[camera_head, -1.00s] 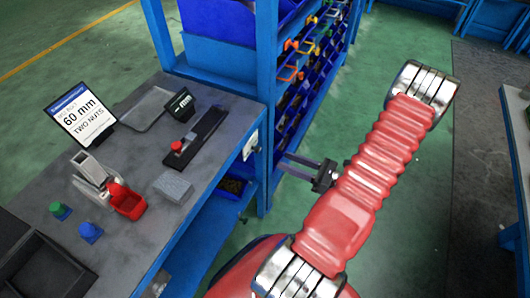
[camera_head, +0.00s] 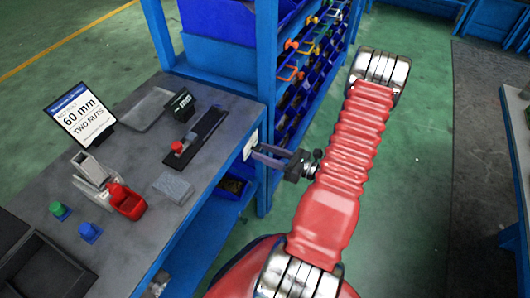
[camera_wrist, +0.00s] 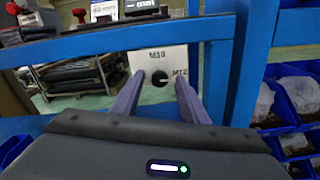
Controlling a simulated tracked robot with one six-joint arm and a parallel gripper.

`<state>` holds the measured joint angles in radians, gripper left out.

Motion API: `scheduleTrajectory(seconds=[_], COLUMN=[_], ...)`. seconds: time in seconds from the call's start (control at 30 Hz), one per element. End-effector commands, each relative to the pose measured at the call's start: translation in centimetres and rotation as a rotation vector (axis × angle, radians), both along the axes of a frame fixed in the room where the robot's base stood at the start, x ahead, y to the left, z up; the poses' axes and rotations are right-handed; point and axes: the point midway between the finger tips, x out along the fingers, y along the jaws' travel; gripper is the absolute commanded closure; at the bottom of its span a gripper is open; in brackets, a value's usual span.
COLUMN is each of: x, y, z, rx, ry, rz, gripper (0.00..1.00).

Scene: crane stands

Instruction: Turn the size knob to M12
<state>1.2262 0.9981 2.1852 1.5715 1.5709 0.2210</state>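The size knob (camera_wrist: 160,79) is a small round black knob on a pale plate (camera_wrist: 157,58) in the wrist view. The plate reads M10 above the knob and what looks like M12 to its right. A light mark shows on the knob, but it is too small to tell where it points. In the head view the plate (camera_head: 250,145) is on the bench's blue side. My gripper (camera_wrist: 160,81) is open, one finger either side of the knob in the wrist view. In the head view my gripper (camera_head: 257,153) reaches close to the plate; contact cannot be told.
A blue post (camera_head: 266,100) and a rack of blue bins (camera_head: 300,95) stand just behind my gripper.

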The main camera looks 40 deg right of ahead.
Motion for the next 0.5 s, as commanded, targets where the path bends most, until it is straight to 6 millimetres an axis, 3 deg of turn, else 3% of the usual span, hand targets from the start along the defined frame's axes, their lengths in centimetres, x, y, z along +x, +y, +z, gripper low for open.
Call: scheduleTrajectory(seconds=[0.2, 0.5], x=[0.00, -0.01], y=[-0.01, -0.01], z=[0.00, 0.00], rx=[0.000, 0.000], ry=[0.000, 0.000], rz=[0.000, 0.000], gripper=[0.60, 0.81])
